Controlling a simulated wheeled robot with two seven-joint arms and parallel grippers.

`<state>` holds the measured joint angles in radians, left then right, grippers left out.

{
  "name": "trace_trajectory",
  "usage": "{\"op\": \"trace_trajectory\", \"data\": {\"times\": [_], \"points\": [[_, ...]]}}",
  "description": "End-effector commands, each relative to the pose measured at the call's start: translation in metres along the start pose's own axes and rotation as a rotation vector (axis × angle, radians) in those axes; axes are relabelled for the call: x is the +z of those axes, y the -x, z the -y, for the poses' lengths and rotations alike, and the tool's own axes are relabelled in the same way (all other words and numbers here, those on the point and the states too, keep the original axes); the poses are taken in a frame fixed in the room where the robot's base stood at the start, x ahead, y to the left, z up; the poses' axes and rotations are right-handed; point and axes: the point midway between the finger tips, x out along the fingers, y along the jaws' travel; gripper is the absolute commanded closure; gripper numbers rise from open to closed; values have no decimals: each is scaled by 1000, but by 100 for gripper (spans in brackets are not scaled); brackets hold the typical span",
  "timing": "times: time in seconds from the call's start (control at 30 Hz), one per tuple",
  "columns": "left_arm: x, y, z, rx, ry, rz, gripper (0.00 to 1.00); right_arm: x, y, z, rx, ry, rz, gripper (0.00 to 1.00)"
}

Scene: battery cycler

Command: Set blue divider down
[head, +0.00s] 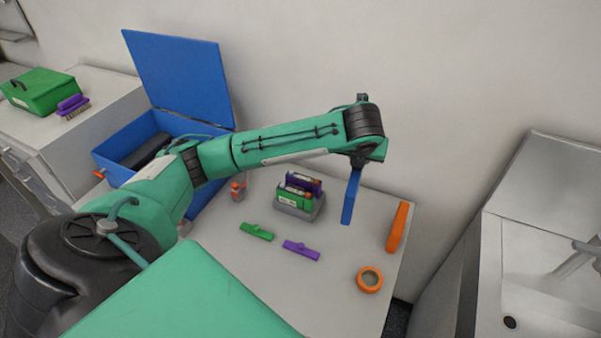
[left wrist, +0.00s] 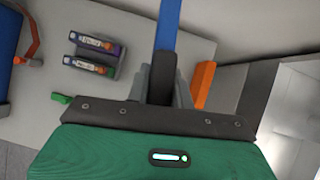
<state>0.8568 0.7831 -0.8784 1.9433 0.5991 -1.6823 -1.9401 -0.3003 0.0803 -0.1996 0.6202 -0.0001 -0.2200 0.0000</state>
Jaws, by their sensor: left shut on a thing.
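The blue divider (head: 351,197) is a flat blue strip hanging upright below my left gripper (head: 358,160), over the right part of the white table (head: 330,300). In the left wrist view the divider (left wrist: 168,28) runs up from between the grey fingers of my left gripper (left wrist: 162,82), which is shut on it. In the head view its lower end appears above the table; I cannot tell the exact gap. My right gripper is in neither view.
An orange divider (head: 397,227) stands at the table's right edge. Orange tape (head: 369,279), a purple clip (head: 301,250), a green clip (head: 256,231) and a grey holder (head: 306,208) with battery packs lie nearby. An open blue box (head: 110,160) is at left.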

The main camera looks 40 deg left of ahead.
Motion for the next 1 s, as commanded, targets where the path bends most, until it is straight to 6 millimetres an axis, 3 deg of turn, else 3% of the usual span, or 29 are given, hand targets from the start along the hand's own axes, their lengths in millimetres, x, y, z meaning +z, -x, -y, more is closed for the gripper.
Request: {"op": "trace_trajectory", "data": {"times": [0.2, 0.33, 0.8, 1.0], "points": [[14, 6, -2, -65, -101, -1, 100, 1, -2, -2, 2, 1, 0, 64], [11, -1, -2, -75, -119, -4, 100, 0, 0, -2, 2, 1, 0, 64], [-54, -99, -2, -73, -119, -6, 100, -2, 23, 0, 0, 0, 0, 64], [-67, -122, -2, -75, -118, -2, 100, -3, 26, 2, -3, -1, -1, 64]]}}
